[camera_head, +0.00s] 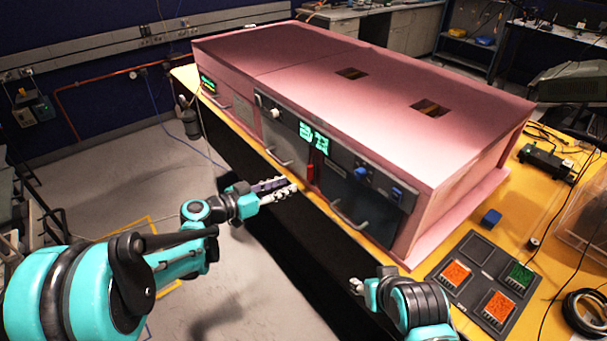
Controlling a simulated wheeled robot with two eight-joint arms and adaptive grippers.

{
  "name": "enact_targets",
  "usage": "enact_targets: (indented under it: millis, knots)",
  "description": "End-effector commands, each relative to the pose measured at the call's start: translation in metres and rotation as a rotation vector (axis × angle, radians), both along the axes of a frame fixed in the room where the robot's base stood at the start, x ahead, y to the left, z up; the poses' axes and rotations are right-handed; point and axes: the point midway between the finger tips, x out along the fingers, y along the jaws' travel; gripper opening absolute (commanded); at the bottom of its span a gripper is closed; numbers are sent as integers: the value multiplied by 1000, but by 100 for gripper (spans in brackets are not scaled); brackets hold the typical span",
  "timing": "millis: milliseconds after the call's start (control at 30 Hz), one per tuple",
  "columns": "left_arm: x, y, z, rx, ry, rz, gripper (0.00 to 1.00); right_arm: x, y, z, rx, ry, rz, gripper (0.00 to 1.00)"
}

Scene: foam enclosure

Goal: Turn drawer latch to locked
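The pink foam enclosure (360,85) stands on a yellow-topped bench, with dark drawer fronts and curved handles facing me. A dark drawer front (355,200) with a grey handle (350,215) is at its right end. A small red part (311,174) sits left of this front; I cannot tell whether it is the latch. A blue knob (397,193) is on the panel above. My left gripper (292,183) is in front of the enclosure, its two fingers slightly apart and nothing seen between them. My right gripper (356,286) is low, near the bench edge; its fingers are barely visible.
A dark tray (480,280) with orange and green blocks lies on the bench at right. Open floor (130,165) lies at left.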

Motion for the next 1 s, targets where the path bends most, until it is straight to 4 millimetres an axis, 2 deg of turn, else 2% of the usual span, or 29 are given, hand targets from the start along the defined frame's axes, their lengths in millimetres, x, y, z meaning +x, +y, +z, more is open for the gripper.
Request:
enact_targets:
  millis: [33,133,367,800,1000]
  knots:
    - [10,0,-6,-22,-42,-9,31,0,0,-3,0,0,0,46]
    - [22,0,-10,-60,-119,-20,31,0,0,-5,0,0,0,46]
    - [33,-2,-13,-94,-193,-26,31,0,0,-7,0,0,0,46]
    - [68,-55,-14,-94,-192,-26,31,0,0,-23,0,0,0,46]
    - [75,-64,-12,-94,-192,-25,31,0,0,-25,0,0,0,46]
